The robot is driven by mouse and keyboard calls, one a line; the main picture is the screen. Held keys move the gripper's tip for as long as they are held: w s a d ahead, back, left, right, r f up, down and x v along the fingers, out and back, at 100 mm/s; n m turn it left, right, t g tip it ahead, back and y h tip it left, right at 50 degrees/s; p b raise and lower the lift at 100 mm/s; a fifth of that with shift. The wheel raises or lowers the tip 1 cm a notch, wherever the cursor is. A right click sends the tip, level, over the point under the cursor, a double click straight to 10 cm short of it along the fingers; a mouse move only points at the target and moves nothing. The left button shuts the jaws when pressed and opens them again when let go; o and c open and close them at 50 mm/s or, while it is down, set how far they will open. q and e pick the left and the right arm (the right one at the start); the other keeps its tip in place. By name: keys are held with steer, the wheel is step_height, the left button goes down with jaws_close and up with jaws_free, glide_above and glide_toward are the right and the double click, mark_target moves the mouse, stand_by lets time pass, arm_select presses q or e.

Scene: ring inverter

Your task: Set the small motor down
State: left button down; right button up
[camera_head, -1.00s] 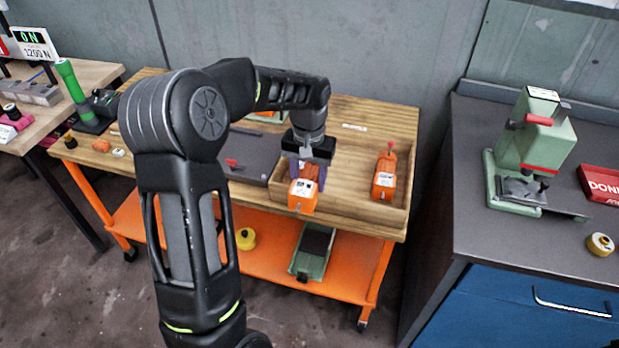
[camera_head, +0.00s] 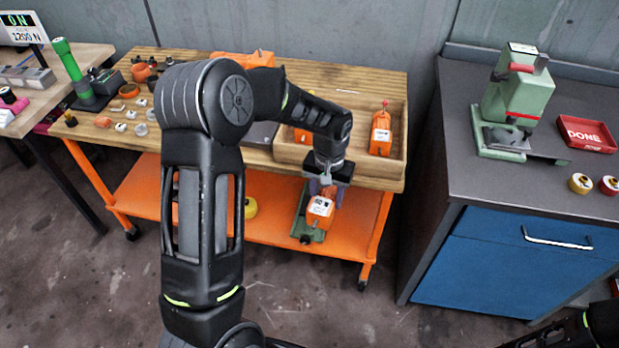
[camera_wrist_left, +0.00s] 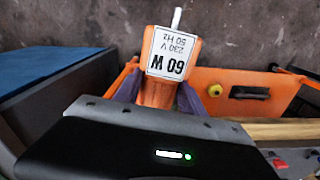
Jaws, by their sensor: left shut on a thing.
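The small motor is an orange block with a white label; in the head view it (camera_head: 319,211) hangs in front of the wooden bench's front edge, above the lower shelf. My left gripper (camera_head: 327,190) is shut on it from above. In the left wrist view the small motor (camera_wrist_left: 158,90) shows its label, "60 W 230 V 50 Hz", and a pale shaft, between the purple fingers of my left gripper (camera_wrist_left: 157,98). Two other orange motors sit in the wooden tray, one at its right (camera_head: 381,134) and one partly hidden by my arm (camera_head: 302,134). My right gripper is not visible.
The wooden tray (camera_head: 398,160) has a raised rim and bare floor between its motors. A green device (camera_head: 302,228) lies on the orange lower shelf (camera_head: 345,238) below the held motor. A grey-topped blue cabinet (camera_head: 465,262) with a green press (camera_head: 515,100) stands right.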

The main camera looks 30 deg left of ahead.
arm_select(q)
steer(key=s+d+f+m, duration=0.2)
steer(key=d+f, duration=0.3)
steer(key=d, duration=0.3)
